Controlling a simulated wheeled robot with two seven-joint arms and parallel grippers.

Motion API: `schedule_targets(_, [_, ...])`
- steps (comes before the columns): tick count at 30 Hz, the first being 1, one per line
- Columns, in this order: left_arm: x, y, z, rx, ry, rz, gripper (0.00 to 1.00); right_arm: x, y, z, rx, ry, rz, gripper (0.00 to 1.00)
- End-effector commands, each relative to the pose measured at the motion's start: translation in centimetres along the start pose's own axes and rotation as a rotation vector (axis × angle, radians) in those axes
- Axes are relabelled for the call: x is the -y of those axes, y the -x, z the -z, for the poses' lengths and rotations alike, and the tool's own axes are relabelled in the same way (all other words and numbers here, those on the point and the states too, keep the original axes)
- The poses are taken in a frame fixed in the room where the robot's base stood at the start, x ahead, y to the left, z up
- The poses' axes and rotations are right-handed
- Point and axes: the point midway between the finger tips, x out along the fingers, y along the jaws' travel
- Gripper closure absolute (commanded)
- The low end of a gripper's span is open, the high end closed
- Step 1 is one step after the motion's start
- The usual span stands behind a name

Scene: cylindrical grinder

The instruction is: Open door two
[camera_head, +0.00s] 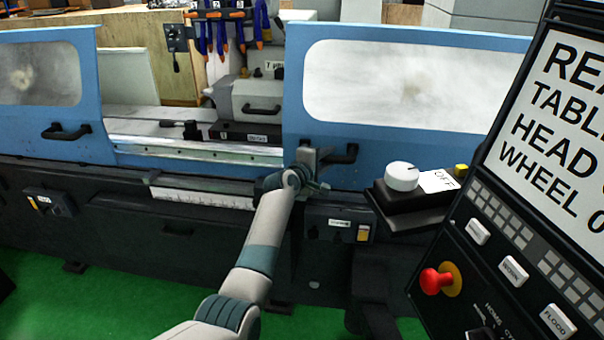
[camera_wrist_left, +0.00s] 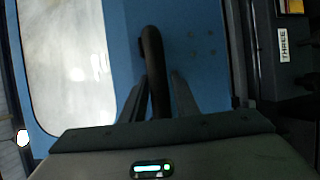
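The machine has two blue sliding doors with cloudy windows. The left door (camera_head: 92,75) has a black handle (camera_head: 66,130) near its right edge. The right door (camera_head: 292,95) has a black handle (camera_head: 345,155) near its left edge. A gap between the doors shows the machine's inside. My left gripper (camera_head: 312,172) is at the right door's handle. In the left wrist view the handle (camera_wrist_left: 152,55) stands between the two fingers (camera_wrist_left: 160,98), which lie close along both sides of it. I see no door labelled two. My right gripper is out of view.
A control panel with a red stop button (camera_head: 437,281) fills the right side. A white knob (camera_head: 402,176) on a black box stands right of my gripper. A small switch box (camera_head: 337,225) sits below it. Green floor (camera_head: 110,300) lies in front.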

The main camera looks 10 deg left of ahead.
Motion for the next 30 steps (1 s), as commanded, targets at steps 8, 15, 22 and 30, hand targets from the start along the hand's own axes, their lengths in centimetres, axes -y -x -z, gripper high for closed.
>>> schedule_targets(8, [0.1,3.3,0.0,-0.001,0.001,-0.001,0.72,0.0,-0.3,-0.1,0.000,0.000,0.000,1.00])
schedule_targets(15, [0.2,6.4,0.1,-0.002,0.001,-0.001,0.72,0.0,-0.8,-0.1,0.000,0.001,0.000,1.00])
schedule_targets(22, [0.2,9.7,0.2,-0.004,-0.001,-0.001,0.72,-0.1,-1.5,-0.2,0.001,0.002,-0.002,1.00])
schedule_targets(30, [0.3,13.4,0.2,-0.003,0.001,0.001,0.72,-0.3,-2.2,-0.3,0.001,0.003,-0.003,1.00])
